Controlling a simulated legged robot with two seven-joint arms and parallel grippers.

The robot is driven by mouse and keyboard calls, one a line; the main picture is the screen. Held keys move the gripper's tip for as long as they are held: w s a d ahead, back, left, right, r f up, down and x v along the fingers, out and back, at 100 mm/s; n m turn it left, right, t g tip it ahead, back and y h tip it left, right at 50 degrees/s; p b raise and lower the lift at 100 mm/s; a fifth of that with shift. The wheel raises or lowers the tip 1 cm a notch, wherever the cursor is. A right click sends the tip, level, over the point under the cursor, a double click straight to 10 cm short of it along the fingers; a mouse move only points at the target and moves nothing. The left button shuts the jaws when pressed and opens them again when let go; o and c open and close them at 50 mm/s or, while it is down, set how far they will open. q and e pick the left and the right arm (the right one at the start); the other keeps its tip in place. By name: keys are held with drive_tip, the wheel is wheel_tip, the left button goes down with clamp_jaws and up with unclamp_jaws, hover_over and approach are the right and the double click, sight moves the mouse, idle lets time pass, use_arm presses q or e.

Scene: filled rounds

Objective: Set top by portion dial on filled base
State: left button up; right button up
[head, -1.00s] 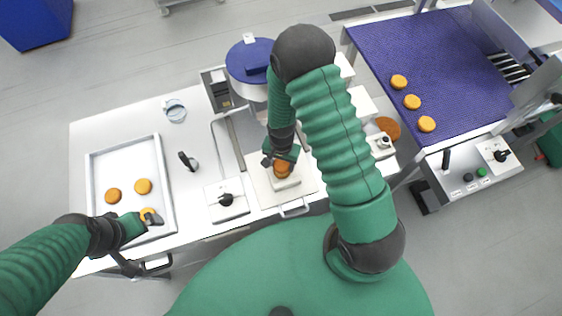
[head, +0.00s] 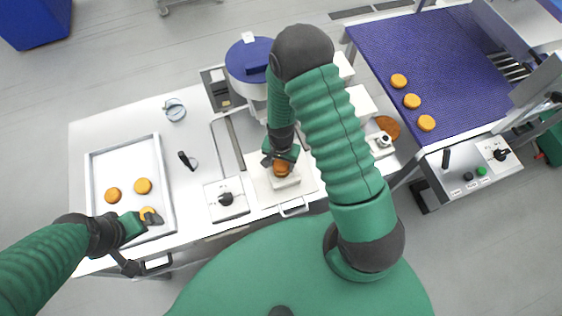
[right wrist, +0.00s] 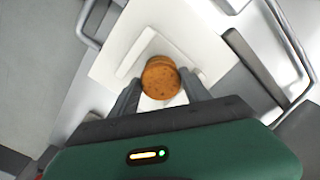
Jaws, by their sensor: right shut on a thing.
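My right gripper (head: 281,161) is shut on an orange-brown round top (head: 281,169), over a pale square block on a white plate (head: 262,186). In the right wrist view the top (right wrist: 161,80) sits between the fingers, with a second edge showing behind it. I cannot tell whether a filled base lies under it or whether they touch. A black dial (head: 226,199) is on a white panel left of the plate.
The metal tray (head: 160,142) holds two more rounds (head: 143,186). A blue-lidded hopper (head: 249,60) stands behind the plate. A blue belt (head: 440,60) at the right carries three rounds (head: 412,101). A black lever (head: 187,160) stands between tray and plate.

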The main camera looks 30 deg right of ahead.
drive_tip(key=shift+f+b, duration=0.4)
drive_tip(key=shift+f, duration=0.2)
idle(0.3)
drive_tip(key=o, duration=1.4)
drive_tip(key=shift+r, duration=0.1)
wheel_tip(320, 180, up, 7)
drive_tip(key=p, duration=0.6)
